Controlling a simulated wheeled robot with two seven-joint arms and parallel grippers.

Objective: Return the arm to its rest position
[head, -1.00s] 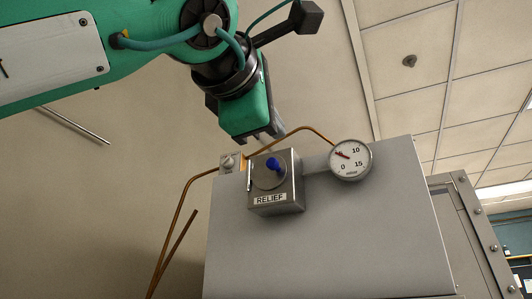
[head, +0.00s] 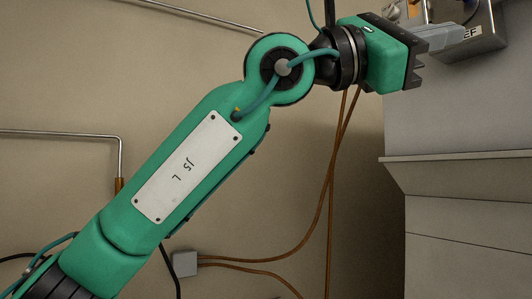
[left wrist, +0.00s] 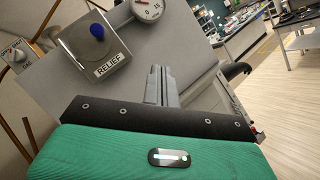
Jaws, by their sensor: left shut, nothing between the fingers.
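My left arm, green with a white plate, reaches up from the lower left of the head view. Its left gripper (head: 455,38) is at the top right, shut and empty, in front of the lower part of the metal RELIEF box (head: 482,22). In the left wrist view the closed grey fingers (left wrist: 160,73) point up the picture, to the right of the RELIEF box (left wrist: 93,50) and apart from its blue knob (left wrist: 97,31). The fingers overlap the grey panel in this view; whether they touch it I cannot tell. My right gripper is not in view.
A dial gauge (left wrist: 148,9) and a small knob unit (left wrist: 17,54) flank the box. Brown pipes (head: 327,190) run down the wall beside the grey cabinet (head: 460,190). Open floor (left wrist: 292,105) lies right in the wrist view.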

